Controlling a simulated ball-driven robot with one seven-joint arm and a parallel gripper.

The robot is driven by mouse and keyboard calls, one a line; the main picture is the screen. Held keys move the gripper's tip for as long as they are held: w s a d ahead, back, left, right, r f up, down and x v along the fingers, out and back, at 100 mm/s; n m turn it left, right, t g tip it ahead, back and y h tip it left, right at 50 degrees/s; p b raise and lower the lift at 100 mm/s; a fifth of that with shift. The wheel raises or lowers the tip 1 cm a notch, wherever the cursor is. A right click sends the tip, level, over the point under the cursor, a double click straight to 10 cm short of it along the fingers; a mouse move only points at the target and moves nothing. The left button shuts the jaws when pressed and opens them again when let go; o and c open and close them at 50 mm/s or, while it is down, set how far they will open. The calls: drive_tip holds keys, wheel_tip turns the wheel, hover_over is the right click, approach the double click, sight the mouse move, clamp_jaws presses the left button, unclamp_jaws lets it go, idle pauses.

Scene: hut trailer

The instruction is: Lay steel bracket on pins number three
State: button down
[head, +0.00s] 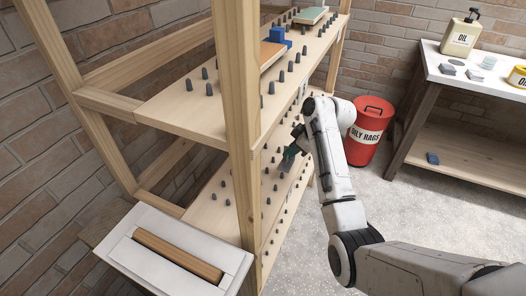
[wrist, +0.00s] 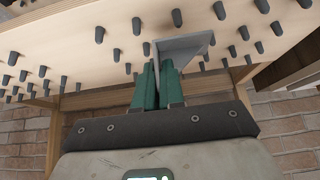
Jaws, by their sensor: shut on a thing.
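My gripper (wrist: 158,88) has green fingers and is shut on a grey angled steel bracket (wrist: 187,45) in the wrist view. The bracket sits among dark pins (wrist: 220,10) on a pale wooden shelf board (wrist: 65,35); I cannot tell whether it touches the board or the pins. In the head view my gripper (head: 289,157) reaches in from the right over the middle shelf (head: 222,208). The bracket is too small to make out there. Small labels on the shelf edges are unreadable, so pins number three cannot be picked out.
A wooden post (head: 238,130) stands left of my gripper. The upper shelf (head: 170,108) holds a blue block (head: 279,37) and flat boards. A white tray (head: 130,250) with a wooden bar is at front left. A red rag bin (head: 368,140) and a workbench (head: 470,75) stand right.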

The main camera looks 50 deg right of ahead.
drive_tip(key=w+a, duration=0.1)
drive_tip(key=w, duration=0.1)
drive_tip(key=w+a, duration=0.1)
drive_tip(key=w, duration=0.2)
drive_tip(key=w+a, duration=0.1)
drive_tip(key=w, duration=0.2)
drive_tip(key=shift+w, duration=0.25)
drive_tip(key=shift+f+p, duration=0.4)
drive_tip(key=shift+f, duration=1.35)
drive_tip(key=shift+f, duration=0.15)
drive_tip(key=c, duration=1.2)
unclamp_jaws()
drive_tip(key=shift+c, duration=0.2)
